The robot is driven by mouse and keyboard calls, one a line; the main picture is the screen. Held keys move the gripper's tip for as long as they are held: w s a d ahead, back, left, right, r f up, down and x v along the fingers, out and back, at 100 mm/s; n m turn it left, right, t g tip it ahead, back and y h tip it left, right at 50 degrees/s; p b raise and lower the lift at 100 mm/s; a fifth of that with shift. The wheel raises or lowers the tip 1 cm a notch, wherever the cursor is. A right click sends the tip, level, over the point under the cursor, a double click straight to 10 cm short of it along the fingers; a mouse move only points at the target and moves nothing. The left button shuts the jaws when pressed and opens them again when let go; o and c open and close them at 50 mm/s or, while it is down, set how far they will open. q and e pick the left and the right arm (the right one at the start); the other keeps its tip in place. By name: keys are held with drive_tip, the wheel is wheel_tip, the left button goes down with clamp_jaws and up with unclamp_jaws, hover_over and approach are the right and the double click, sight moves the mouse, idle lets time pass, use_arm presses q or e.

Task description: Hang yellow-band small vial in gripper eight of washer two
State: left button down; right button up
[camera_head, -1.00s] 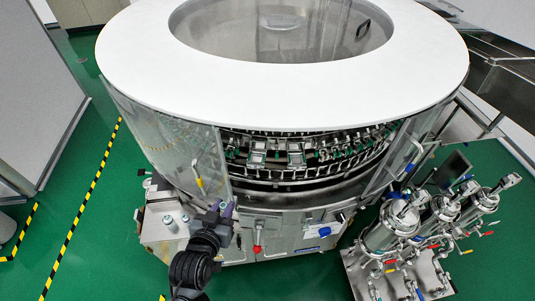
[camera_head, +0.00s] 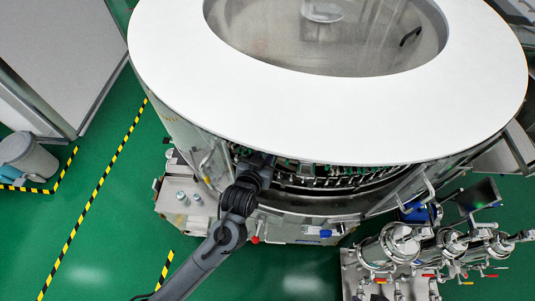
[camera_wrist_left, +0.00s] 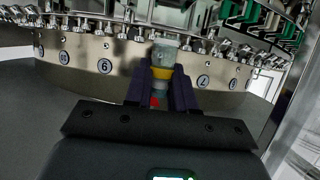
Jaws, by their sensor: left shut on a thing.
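The small vial (camera_wrist_left: 163,55) has a clear greyish body and a yellow band. In the left wrist view it stands roughly upright between the dark fingers of my left gripper (camera_wrist_left: 158,92), which is shut on it. Metal washer grippers (camera_wrist_left: 100,27) line the ring's top edge. In the head view my left gripper (camera_head: 257,160) is at the front opening of the washer (camera_head: 330,123), and the vial cannot be made out.
Open clear door panels (camera_head: 205,165) flank the washer opening. Green and white fittings (camera_wrist_left: 250,12) hang above the ring at the right. Steel tanks (camera_head: 390,248) stand at the front right. Green floor (camera_head: 100,235) is clear at the left.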

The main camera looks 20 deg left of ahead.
use_arm(q)
drive_tip(key=x, duration=0.4)
drive_tip(key=a+f+x, duration=0.1)
drive_tip(key=x, duration=0.1)
drive_tip(key=shift+b, duration=0.3)
drive_tip(key=shift+s+f, duration=0.1)
drive_tip(key=shift+f, duration=1.9)
drive_tip(key=shift+f, duration=0.1)
drive_tip(key=shift+f, duration=0.25)
drive_tip(key=c, duration=0.9)
unclamp_jaws()
drive_tip(key=shift+c, duration=0.2)
